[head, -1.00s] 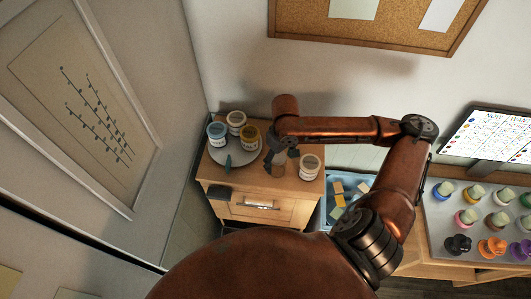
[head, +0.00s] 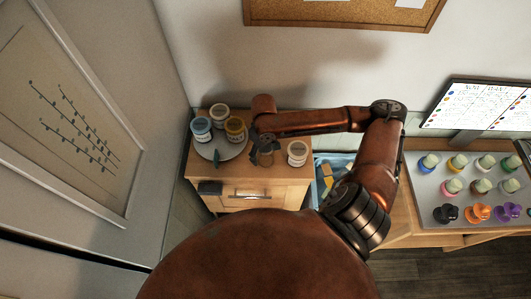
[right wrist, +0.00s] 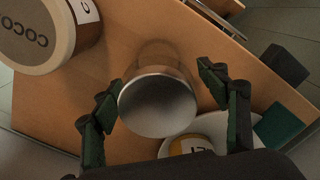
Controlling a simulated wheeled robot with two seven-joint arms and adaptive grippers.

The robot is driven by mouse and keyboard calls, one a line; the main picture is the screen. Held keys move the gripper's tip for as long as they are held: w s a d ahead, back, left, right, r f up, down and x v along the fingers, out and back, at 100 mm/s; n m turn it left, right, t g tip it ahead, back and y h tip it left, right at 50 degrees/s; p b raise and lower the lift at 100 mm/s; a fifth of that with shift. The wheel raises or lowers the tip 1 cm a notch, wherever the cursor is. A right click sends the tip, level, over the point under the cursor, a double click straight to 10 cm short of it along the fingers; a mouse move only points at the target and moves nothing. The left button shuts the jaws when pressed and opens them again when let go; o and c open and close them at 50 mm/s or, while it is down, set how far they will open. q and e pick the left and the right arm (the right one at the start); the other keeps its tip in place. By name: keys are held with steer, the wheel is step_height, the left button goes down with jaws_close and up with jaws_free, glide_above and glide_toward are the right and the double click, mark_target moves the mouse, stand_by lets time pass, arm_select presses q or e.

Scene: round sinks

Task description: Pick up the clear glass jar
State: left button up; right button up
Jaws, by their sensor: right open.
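The clear glass jar (head: 265,158) stands on the small wooden cabinet, partly hidden by my right gripper in the head view. In the right wrist view, the jar (right wrist: 158,103) shows a round grey top and see-through sides. My right gripper (right wrist: 168,105) is open, with one dark green-padded finger on each side of the jar. I cannot tell whether either finger touches it. In the head view, my right gripper (head: 266,142) is low over the cabinet at the jar. My left gripper is not in view.
A white-labelled jar (head: 297,153) stands just right, also close in the wrist view (right wrist: 45,30). A round tray (head: 233,153) with several jars is on the left of the wooden cabinet (head: 290,190). A blue bin (head: 322,165) and a paint-pot table (head: 425,210) lie right.

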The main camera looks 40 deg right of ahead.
steer(key=shift+c, duration=0.3)
steer(key=c, duration=1.4)
steer(key=shift+o, duration=0.2)
